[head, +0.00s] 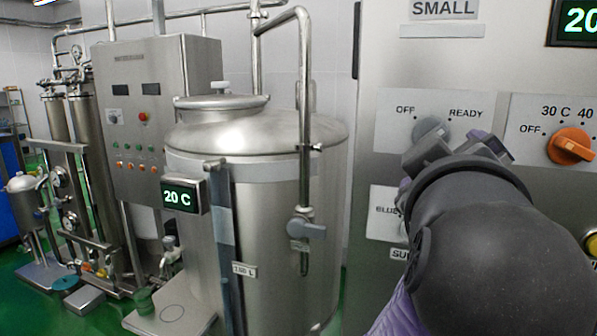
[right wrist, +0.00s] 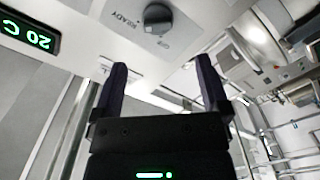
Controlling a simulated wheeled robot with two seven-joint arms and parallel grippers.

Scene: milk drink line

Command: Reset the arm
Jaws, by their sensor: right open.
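My right arm comes in from the lower right in the head view, and its gripper (head: 458,148) is in front of the panel by the OFF/READY knob. In the right wrist view the gripper (right wrist: 160,65) is open, its two fingers apart with nothing between them. The dark grey OFF/READY knob (head: 431,130) is partly covered by my gripper in the head view. It shows whole in the right wrist view (right wrist: 158,18), beyond the fingertips and apart from them. Which mark it points at is unclear. My left gripper is not in view.
An orange temperature knob (head: 571,146) is on the same panel, right of my gripper. A steel tank (head: 262,235) with a 20 C display (head: 184,196) stands left. A control cabinet (head: 150,110) and pipework stand farther back. Part of the green floor is clear.

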